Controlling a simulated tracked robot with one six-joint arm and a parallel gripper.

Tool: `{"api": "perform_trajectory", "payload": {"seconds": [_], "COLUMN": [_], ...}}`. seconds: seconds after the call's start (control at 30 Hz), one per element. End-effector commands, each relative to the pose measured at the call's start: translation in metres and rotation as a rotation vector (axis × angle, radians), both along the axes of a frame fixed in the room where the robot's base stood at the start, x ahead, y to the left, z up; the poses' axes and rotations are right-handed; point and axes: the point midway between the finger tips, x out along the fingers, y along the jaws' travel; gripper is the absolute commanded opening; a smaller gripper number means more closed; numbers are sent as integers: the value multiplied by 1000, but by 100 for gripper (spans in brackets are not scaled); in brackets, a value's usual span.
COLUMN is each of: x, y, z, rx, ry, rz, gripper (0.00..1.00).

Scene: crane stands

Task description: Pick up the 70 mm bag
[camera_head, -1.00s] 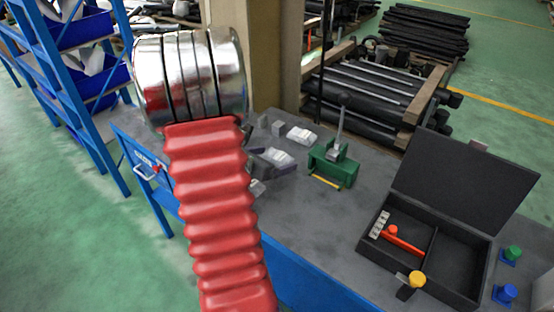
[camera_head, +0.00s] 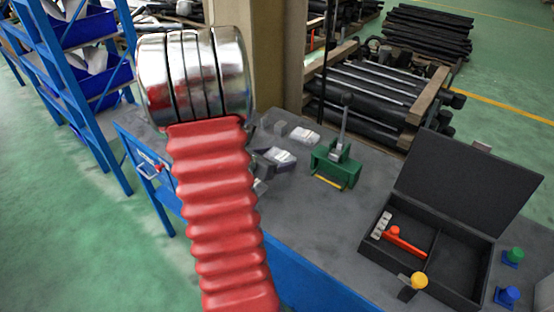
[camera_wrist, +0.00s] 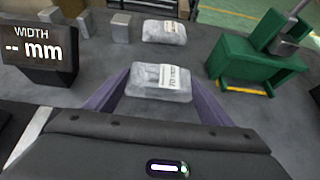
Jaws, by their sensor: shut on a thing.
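A clear bag with a white printed label (camera_wrist: 160,82) lies between the two purple fingers of my gripper (camera_wrist: 161,90) in the wrist view. The label print is too small to read surely. My gripper is shut on this bag, at or just above the grey bench top; I cannot tell which. The bag also shows in the head view (camera_head: 281,156), just right of my red arm sleeve. A second, similar bag (camera_wrist: 165,31) lies apart behind it, also in the head view (camera_head: 304,135).
A green vise (camera_head: 334,168) stands right of the bags. Grey blocks (camera_wrist: 121,27) stand behind left, near a display (camera_wrist: 40,50) reading "WIDTH -- mm". An open black case (camera_head: 465,262) with a red-handled tool (camera_head: 405,242) is farther right. Bare bench lies between vise and case.

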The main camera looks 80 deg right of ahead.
Motion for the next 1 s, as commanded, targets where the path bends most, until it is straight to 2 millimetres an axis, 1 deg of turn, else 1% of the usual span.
{"api": "perform_trajectory", "payload": {"seconds": [0.17, 0.27, 0.5, 0.7, 0.83, 1.0], "x": [0, 0, 0, 0, 0, 0], "y": [-1, -1, -1, -1, 0, 0], "z": [13, 25, 62, 87, 96, 99], "rx": [-4, -5, -7, -4, -2, -1], "ry": [-2, -3, -4, -2, 0, 0], "rz": [-1, 0, -1, 0, 0, 0], "gripper": [47, 47, 47, 47, 47, 47]}}
